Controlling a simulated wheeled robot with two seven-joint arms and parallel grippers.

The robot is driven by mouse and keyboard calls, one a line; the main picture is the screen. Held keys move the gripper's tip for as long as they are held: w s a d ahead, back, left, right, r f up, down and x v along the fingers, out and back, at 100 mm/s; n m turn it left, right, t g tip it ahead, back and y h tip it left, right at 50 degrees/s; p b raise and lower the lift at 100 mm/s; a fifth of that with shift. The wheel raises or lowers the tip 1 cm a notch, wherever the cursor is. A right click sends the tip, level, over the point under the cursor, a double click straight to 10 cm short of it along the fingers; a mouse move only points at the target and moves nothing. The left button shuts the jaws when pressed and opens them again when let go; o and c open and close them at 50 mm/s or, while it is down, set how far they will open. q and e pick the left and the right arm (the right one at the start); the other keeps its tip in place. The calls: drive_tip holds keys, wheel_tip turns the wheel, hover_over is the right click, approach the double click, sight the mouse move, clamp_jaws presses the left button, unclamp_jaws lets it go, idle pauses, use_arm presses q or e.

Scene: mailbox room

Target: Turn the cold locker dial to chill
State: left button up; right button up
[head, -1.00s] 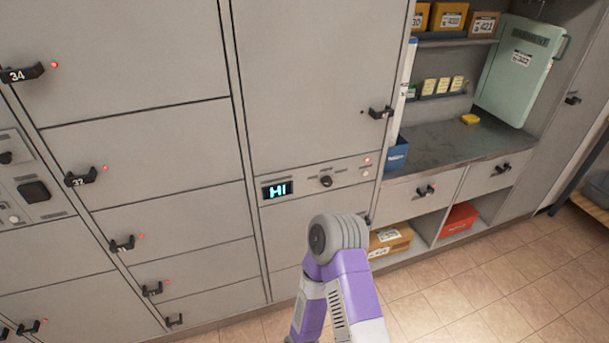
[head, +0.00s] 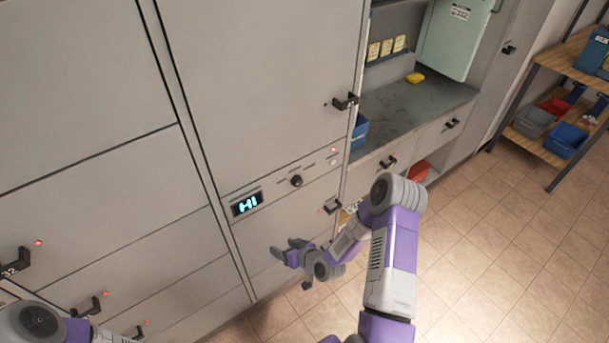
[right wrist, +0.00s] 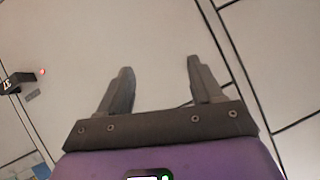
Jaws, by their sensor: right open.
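The cold locker dial (head: 296,181) is a small dark round knob on the light grey control strip below the tall locker door. To its left on the same strip, the display (head: 247,203) reads "HI" in cyan. My right gripper (head: 281,252) is below the dial, in front of the lower locker panel, apart from the dial. In the right wrist view its two fingers (right wrist: 158,80) are spread with nothing between them, facing a bare grey panel. The dial does not show in the right wrist view. Part of my left arm shows at the lower left, but its gripper is out of view.
A black handle (head: 333,206) sticks out just right of my right gripper, and another handle (head: 346,101) is on the tall door. A counter (head: 415,112) with drawers stands to the right. The tiled floor (head: 480,240) is clear at the right.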

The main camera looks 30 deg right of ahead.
sight(299, 183)
drive_tip(key=w+d+r+n+t+h+p, duration=0.25)
drive_tip(key=d+r+t, duration=0.45)
drive_tip(key=d+r, duration=0.6)
use_arm(q)
drive_tip(key=shift+r, duration=1.9)
use_arm(e)
drive_tip(key=shift+m, duration=0.45)
drive_tip(key=shift+w+a+f, duration=0.1)
drive_tip(key=shift+w, duration=1.9)
drive_tip(key=shift+w+a, duration=0.1)
drive_tip(key=shift+w, duration=1.9)
drive_tip(key=shift+c, duration=0.2)
drive_tip(key=shift+y, duration=0.35)
drive_tip(key=c, duration=1)
use_arm(q)
drive_tip(key=shift+f, duration=0.1)
